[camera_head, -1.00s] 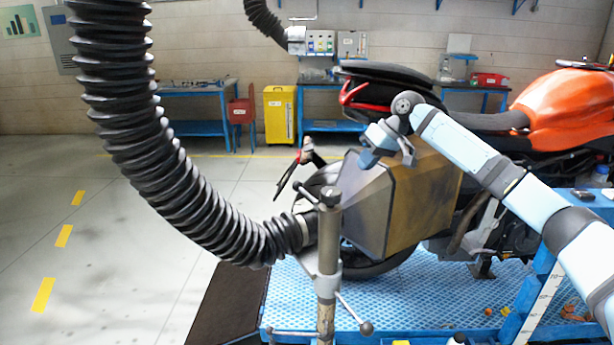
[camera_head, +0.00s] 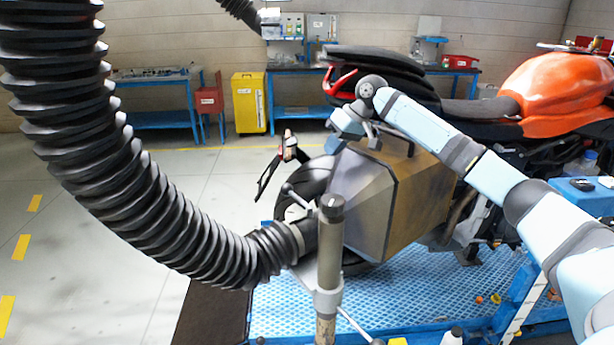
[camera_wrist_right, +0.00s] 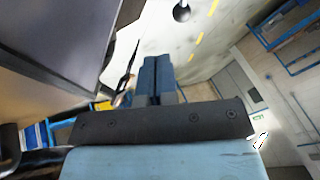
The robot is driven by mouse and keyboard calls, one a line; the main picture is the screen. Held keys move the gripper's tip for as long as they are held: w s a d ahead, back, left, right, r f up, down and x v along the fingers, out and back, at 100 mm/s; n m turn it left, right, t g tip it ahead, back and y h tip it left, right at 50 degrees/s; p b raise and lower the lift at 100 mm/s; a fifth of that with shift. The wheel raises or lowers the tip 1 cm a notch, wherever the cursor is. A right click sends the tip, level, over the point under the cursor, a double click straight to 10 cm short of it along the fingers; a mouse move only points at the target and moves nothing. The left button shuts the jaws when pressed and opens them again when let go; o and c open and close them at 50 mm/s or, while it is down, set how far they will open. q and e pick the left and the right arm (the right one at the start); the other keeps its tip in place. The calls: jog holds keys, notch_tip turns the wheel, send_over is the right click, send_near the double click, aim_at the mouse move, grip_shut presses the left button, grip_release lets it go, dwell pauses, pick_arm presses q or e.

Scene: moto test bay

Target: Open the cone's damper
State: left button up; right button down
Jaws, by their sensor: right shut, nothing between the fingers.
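The cone (camera_head: 372,205) is a faceted box of grey and brown metal behind the motorcycle's tail, with the black ribbed hose (camera_head: 165,205) joined to its left end. A thin lever (camera_head: 291,191) with a small knob shows by the hose joint; I cannot tell whether it is the damper's handle. My right gripper (camera_head: 340,132) is above the cone's upper left edge, its fingers partly hidden. In the wrist view the right gripper (camera_wrist_right: 156,75) is shut and empty, with a dark grey panel, probably the cone (camera_wrist_right: 65,35), to its left. My left gripper is not in view.
An upright metal stand post (camera_head: 330,250) stands in front of the cone. The orange motorcycle (camera_head: 555,95) rests on a blue lift platform (camera_head: 410,295). A red and black part (camera_head: 268,172) sticks out left of the cone. The floor (camera_head: 100,280) at left is clear.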

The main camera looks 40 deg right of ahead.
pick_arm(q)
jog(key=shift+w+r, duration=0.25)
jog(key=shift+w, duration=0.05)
pick_arm(e)
jog(key=s+a+x, duration=0.1)
jog(key=a+x, duration=0.1)
jog(key=x, duration=1)
jog(key=shift+w+a, duration=0.15)
jog(key=shift+a, duration=0.2)
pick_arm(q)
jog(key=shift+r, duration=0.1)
pick_arm(e)
jog(key=shift+r, duration=0.2)
